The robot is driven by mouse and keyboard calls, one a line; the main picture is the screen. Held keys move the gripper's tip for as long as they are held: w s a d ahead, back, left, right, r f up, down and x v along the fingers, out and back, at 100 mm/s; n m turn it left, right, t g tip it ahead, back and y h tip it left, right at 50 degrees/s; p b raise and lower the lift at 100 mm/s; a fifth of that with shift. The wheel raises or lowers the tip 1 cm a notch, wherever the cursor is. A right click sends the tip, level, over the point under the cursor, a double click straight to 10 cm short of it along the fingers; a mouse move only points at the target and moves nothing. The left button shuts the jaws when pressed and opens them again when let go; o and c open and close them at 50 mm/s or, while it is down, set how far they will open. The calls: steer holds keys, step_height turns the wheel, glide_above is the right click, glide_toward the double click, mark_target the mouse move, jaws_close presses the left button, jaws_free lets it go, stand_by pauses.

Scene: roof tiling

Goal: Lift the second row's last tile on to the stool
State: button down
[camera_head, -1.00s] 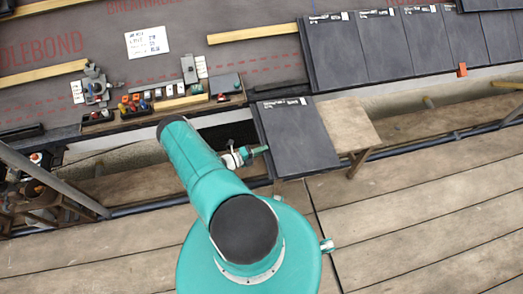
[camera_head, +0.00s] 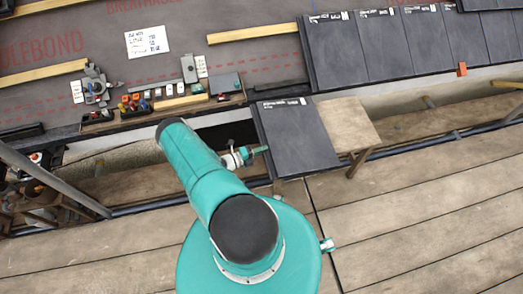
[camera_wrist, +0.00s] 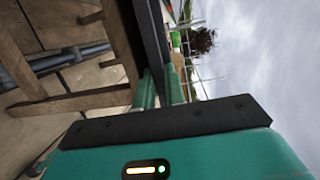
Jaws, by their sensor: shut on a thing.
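A dark slate-grey tile (camera_head: 297,138) with a white label lies over the left part of the wooden stool (camera_head: 348,122) in the head view. My gripper (camera_head: 262,150) is at the tile's left edge and shut on it. In the wrist view, the two green fingers (camera_wrist: 160,90) close on either side of the dark tile edge (camera_wrist: 151,40). The stool's wooden legs (camera_wrist: 85,101) show at the left of that view. Whether the tile touches the stool's top or sits just above it, I cannot tell.
A row of dark tiles (camera_head: 372,48) lies on the roof at upper right. A ledge with tools and small coloured parts (camera_head: 160,102) is at left. Plank decking (camera_head: 430,205) at lower right is clear.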

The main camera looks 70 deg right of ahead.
steer(key=shift+f, duration=0.15)
steer(key=c, duration=1.4)
jaws_free()
steer(key=shift+f, duration=0.15)
steer(key=v, duration=0.7)
steer(key=shift+w+a, duration=0.15)
steer(key=shift+w, duration=0.05)
step_height(320, 180, up, 5)
steer(key=shift+r, duration=0.1)
